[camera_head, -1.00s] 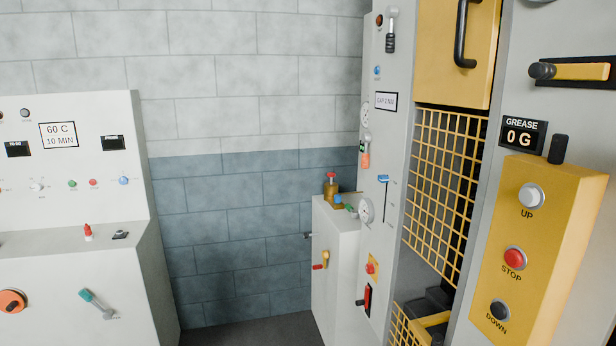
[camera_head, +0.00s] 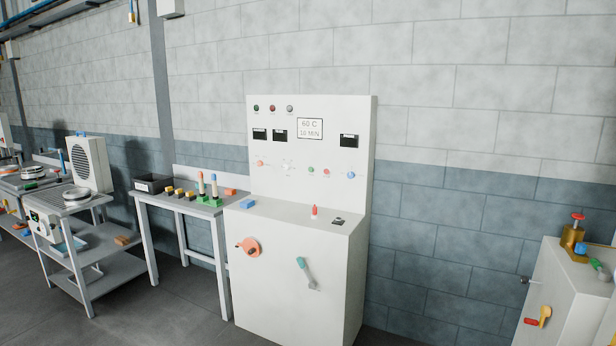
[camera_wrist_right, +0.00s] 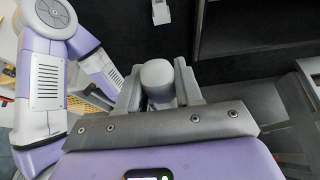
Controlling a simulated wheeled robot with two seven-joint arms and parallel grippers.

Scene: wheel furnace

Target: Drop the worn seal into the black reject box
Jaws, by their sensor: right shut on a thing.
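The black reject box (camera_head: 153,184) is an open dark tray at the left rear end of the grey bench, in the left part of the head view. Neither gripper shows in the head view. In the right wrist view my right gripper (camera_wrist_right: 158,86) is shut on a light grey, rounded piece (camera_wrist_right: 158,74) between its fingers. This fits the worn seal, but its full shape is hidden. The right gripper is not over the box in any view.
The grey bench (camera_head: 148,200) also carries small yellow and dark blocks and two green-based holders. A white control cabinet (camera_head: 290,270) stands to its right. A shelved cart (camera_head: 110,268) stands to its left. Floor (camera_head: 185,300) shows free in front of the bench.

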